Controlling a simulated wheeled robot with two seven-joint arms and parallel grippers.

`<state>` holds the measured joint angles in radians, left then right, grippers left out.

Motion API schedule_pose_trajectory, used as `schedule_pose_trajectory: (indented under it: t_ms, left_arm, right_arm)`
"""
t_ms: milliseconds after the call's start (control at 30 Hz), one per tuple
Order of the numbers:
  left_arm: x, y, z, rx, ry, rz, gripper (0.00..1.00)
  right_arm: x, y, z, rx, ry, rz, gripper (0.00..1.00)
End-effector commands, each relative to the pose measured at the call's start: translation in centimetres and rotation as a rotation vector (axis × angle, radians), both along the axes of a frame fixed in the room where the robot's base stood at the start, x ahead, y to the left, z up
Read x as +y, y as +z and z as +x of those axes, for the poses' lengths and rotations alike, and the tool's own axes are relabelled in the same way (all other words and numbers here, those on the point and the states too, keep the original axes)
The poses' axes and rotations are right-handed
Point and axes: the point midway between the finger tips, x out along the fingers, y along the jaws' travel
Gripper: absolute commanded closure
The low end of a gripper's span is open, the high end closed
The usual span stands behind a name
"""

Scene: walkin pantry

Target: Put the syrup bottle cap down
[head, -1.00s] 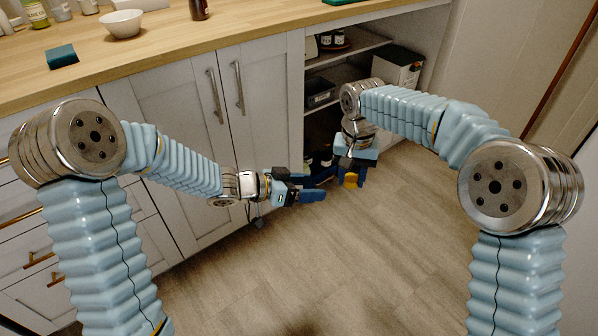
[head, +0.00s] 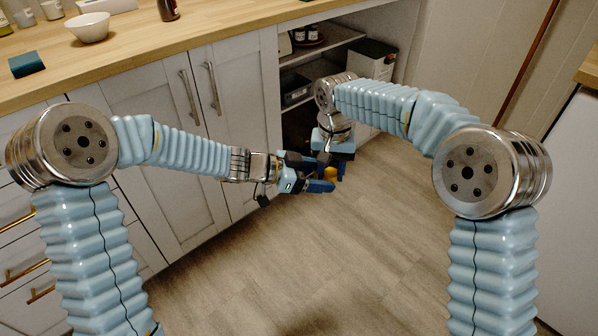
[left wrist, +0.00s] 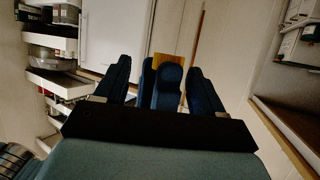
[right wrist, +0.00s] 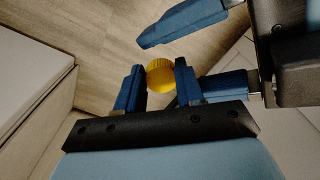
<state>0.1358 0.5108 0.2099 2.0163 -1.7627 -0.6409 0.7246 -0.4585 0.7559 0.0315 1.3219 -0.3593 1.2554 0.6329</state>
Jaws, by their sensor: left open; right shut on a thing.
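A yellow ribbed round cap (right wrist: 161,74) is held between the blue fingers of my right gripper (right wrist: 160,84) in the right wrist view. The cap shows small in the head view (head: 330,174), above the floor in front of the open shelves. My left gripper (head: 318,186) is open and empty, close beside the right gripper. In the left wrist view, the right gripper's blue fingers and part of the orange-yellow cap (left wrist: 168,60) show between the spread fingers of my left gripper (left wrist: 162,84). I cannot tell whether the left fingers touch anything. No syrup bottle is clearly identifiable.
A wooden counter (head: 120,48) runs along the back left, with a white bowl (head: 88,27), a dark green block (head: 27,64) and a brown bottle (head: 168,9). Open shelves (head: 318,60) hold dark jars and a box (head: 372,59). The floor (head: 330,250) is clear.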

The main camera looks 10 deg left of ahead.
Motion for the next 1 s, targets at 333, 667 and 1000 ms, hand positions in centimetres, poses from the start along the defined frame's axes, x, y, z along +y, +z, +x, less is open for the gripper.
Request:
schedule_pose_trajectory:
  t_ms: [333, 667, 1000]
  left_arm:
    - [-1.5, -0.6, 0.6, -0.001, 0.000, 0.000, 0.31]
    - [-1.5, -0.6, 0.5, -0.001, -0.002, -0.001, 0.61]
    - [-1.6, -0.6, 0.4, 0.001, -0.005, -0.001, 0.31]
  right_arm:
    - [0.0, 0.0, 0.0, 0.000, 0.000, 0.000, 1.00]
    - [0.0, 0.0, 0.0, -0.001, -0.001, 0.000, 1.00]
    - [-0.1, 0.0, 0.1, -0.003, -0.002, 0.001, 1.00]
